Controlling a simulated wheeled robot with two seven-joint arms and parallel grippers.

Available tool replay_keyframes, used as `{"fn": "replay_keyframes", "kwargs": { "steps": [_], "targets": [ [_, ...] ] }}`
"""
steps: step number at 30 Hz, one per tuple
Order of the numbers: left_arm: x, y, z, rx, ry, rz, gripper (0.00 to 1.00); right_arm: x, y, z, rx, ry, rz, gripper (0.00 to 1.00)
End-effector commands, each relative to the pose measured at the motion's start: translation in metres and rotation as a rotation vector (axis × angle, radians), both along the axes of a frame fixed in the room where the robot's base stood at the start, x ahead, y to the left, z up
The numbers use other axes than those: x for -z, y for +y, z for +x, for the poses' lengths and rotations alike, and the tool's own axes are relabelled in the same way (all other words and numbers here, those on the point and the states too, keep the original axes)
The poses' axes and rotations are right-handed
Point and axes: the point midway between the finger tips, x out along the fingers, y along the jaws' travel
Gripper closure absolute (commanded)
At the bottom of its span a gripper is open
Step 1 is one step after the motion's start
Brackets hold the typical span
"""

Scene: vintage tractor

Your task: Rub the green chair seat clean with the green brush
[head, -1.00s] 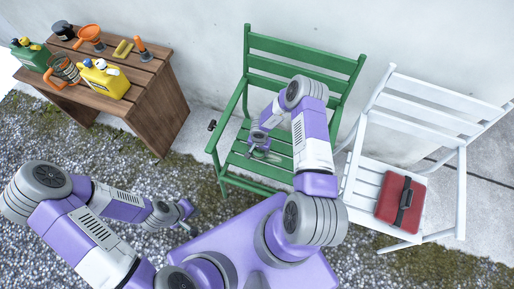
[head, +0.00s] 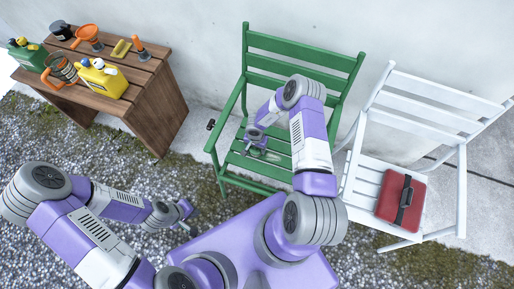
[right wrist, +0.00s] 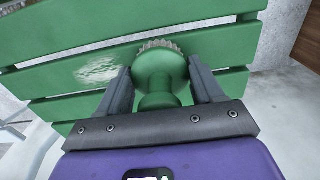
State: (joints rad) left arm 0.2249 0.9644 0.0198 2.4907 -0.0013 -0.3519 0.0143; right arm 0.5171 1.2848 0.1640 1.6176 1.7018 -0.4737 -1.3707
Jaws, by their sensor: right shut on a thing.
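The green chair (head: 300,47) stands against the wall, its slatted seat (head: 232,161) partly covered by my right arm. My right gripper (head: 257,150) is over the seat. In the right wrist view, my right gripper (right wrist: 160,95) is shut on the round green brush (right wrist: 158,78), with pale bristles at its far edge against the green slats. A whitish smudge (right wrist: 98,71) lies on a slat left of the brush, apart from it. I cannot tell whether the bristles press on the slat. My left gripper (head: 186,212) is over the gravel, away from the chair; its jaws are too small to read.
A white chair (head: 365,177) with a red case (head: 400,201) stands close on the right. A wooden table (head: 150,88) at the left holds a yellow can (head: 103,81), a green can (head: 28,55), an orange funnel (head: 88,33) and other items. Gravel lies between table and chair.

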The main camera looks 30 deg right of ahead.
Motion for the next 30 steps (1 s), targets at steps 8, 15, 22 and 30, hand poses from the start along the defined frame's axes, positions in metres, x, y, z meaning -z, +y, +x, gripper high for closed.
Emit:
{"fn": "replay_keyframes", "kwargs": {
  "steps": [8, 15, 22, 30],
  "targets": [
    [-0.002, 0.0, 0.0, 0.0, 0.0, 0.0, 1.0, 0.001, 0.001, -0.003, -0.003, 0.0, 0.006, 0.58],
    [-0.007, 0.0, 0.0, 0.0, 0.0, 0.0, 1.0, -0.001, -0.008, -0.013, 0.0, 0.002, 0.004, 0.58],
    [-0.008, 0.0, 0.0, 0.0, 0.0, 0.0, 1.0, -0.001, -0.009, -0.014, -0.001, 0.0, 0.004, 0.58],
    [-0.006, 0.0, 0.0, 0.0, 0.0, 0.0, 1.0, 0.0, -0.008, -0.011, -0.001, -0.002, 0.003, 0.58]
  ]
}}
